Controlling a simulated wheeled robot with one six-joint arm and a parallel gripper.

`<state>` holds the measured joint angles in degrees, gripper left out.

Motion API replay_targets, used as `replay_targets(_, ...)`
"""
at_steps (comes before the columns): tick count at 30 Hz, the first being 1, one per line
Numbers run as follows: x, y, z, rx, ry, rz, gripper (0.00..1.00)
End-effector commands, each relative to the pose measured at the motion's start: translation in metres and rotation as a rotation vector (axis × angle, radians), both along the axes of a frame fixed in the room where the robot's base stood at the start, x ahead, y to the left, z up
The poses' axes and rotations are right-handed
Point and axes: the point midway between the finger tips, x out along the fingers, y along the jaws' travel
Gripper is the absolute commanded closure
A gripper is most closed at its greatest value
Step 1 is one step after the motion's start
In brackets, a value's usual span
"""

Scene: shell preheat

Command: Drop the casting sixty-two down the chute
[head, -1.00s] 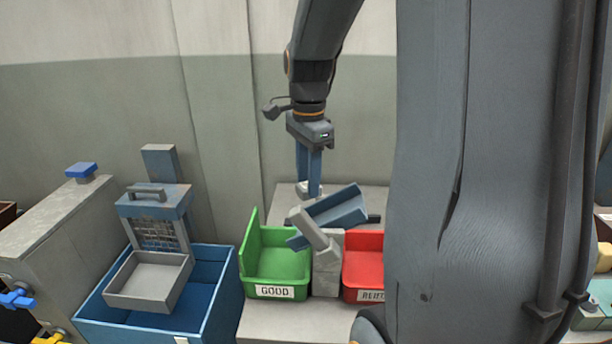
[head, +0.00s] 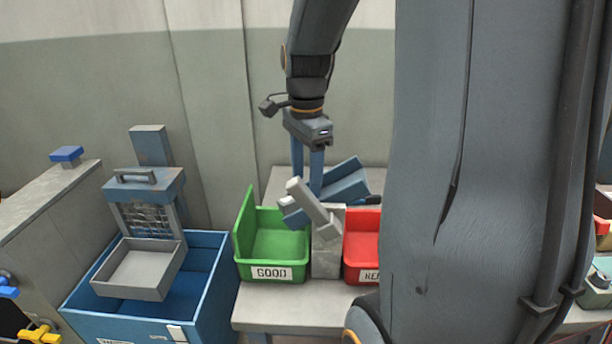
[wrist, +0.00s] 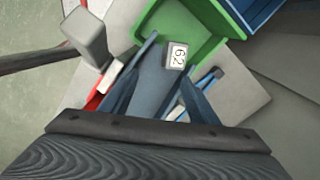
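The casting sixty-two (wrist: 174,56) is a small grey block with a white "62" label, facing up in the wrist view. The chute also shows between my fingers in the wrist view (wrist: 150,82). My gripper (head: 307,185) is open and empty above the chute, fingers apart and pointing down. The casting is beyond the fingertips, clear of them.
The green GOOD bin (head: 243,235) and red bin (head: 362,262) flank a grey post (head: 327,258) under the chute.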

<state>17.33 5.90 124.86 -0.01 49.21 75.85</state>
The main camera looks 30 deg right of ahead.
Motion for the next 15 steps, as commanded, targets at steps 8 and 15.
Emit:
replay_targets(8,0.0,0.0,0.001,0.0,0.0,0.0,0.46)
replay_targets(15,0.001,0.0,0.029,-0.001,-0.005,0.0,0.46)
